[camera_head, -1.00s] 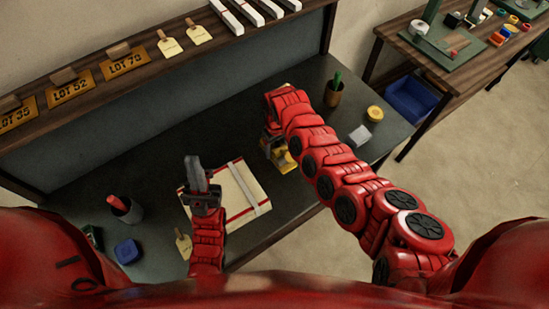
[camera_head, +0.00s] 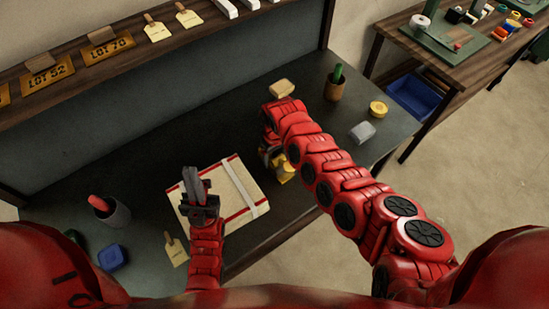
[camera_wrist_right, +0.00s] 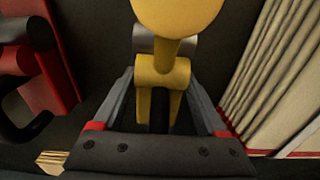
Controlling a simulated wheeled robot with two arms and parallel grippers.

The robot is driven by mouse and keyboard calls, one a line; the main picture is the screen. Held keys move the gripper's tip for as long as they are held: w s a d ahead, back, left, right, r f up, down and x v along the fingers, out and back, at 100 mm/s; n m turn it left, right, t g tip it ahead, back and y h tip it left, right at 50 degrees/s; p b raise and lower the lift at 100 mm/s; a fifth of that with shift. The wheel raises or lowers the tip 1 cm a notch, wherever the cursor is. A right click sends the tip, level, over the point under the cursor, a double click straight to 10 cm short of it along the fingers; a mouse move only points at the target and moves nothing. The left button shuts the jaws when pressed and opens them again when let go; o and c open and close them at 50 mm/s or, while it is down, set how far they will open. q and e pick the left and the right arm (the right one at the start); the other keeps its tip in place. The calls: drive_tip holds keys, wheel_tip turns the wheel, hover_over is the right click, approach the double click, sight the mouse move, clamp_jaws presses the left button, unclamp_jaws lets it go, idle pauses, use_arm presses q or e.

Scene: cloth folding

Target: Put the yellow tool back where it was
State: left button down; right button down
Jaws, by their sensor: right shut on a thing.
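The yellow tool (camera_head: 284,171) is in my right gripper (camera_head: 276,160), above the dark desk right of the cream-and-red book. In the right wrist view the tool (camera_wrist_right: 165,72) stands between the two fingers, its rounded yellow end toward the camera and a grey metal part behind it. The gripper is shut on it. The tool's far end is hidden. My left gripper (camera_head: 192,182) is above the book's left part, its dark fingers close together with nothing visible between them.
The book (camera_head: 222,205) lies on the desk (camera_head: 150,150); its page edges show beside my right gripper. A tan block (camera_head: 281,89), a cup with a green handle (camera_head: 335,88), a yellow roll (camera_head: 378,108) and a grey block (camera_head: 362,132) stand behind and right. A tagged shelf (camera_head: 150,62) runs along the back.

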unclamp_jaws()
drive_tip(key=shift+f, duration=0.1)
